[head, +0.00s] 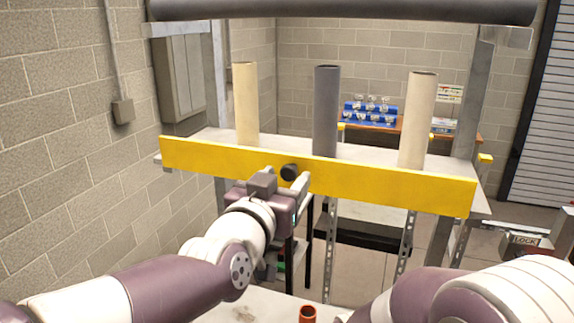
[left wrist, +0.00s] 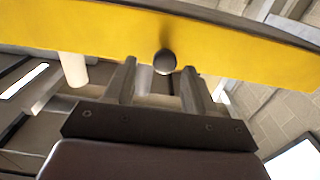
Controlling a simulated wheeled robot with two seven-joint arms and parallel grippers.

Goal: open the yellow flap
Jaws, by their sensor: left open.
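The yellow flap (head: 390,188) is a long flat board across the front of the metal frame, below three upright tubes. A round dark knob (head: 289,172) sticks out near its middle. My left gripper (head: 299,188) is in front of the flap, close to the knob. In the left wrist view the yellow flap (left wrist: 240,58) spans the top, and the knob (left wrist: 165,62) shows between and just beyond the two open fingers (left wrist: 160,80). I cannot tell whether a finger touches the knob. My right arm shows at the lower right; its gripper is out of view.
A cream tube (head: 246,105), a grey tube (head: 326,110) and another cream tube (head: 417,120) stand behind the flap. A dark horizontal pipe (head: 340,10) runs overhead. A block wall (head: 60,120) is on the left. An orange cylinder (head: 307,314) stands at the bottom.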

